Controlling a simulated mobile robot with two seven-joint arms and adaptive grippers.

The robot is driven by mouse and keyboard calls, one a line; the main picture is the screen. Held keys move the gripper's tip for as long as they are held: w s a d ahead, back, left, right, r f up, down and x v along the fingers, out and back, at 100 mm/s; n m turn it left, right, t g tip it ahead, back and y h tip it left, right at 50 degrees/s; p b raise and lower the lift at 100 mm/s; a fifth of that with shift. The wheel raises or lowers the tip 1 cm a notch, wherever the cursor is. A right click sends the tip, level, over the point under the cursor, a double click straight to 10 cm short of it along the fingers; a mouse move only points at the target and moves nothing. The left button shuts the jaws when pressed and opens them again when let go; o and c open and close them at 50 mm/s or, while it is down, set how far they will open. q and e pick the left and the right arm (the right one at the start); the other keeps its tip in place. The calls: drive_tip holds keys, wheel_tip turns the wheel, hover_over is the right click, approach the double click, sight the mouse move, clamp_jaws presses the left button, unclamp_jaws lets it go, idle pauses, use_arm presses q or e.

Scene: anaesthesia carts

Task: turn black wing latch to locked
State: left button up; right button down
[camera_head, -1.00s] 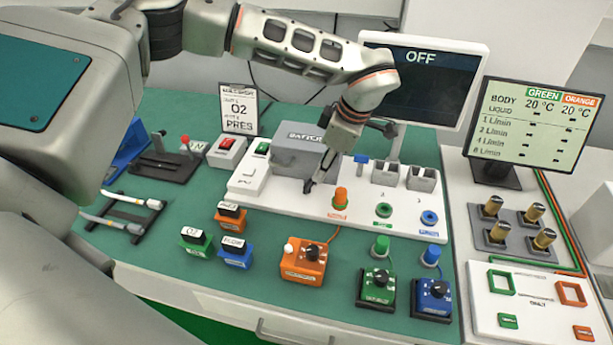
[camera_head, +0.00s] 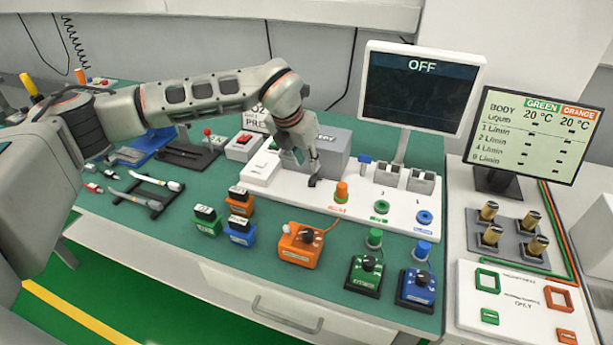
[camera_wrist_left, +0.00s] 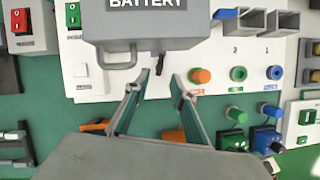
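The grey battery box (camera_head: 325,148) stands on the white panel (camera_head: 345,198); it also fills the top of the left wrist view (camera_wrist_left: 150,22), with its handle facing me. My left gripper (camera_head: 306,170) is at the box's front, low over the panel. My right gripper is not in view.
An orange knob (camera_head: 341,192), green knob (camera_head: 381,207) and blue knob (camera_head: 425,217) stand on the panel to the right. Orange (camera_head: 301,246), green (camera_head: 366,274) and blue (camera_head: 417,287) control boxes stand in front. A screen reading OFF (camera_head: 420,90) rises behind.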

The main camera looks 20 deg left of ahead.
sight(313, 176)
use_arm(q)
drive_tip(key=x, duration=0.7)
drive_tip(key=shift+f+p, duration=0.1)
drive_tip(key=shift+p, duration=0.3)
drive_tip(key=shift+d, duration=0.1)
clamp_jaws()
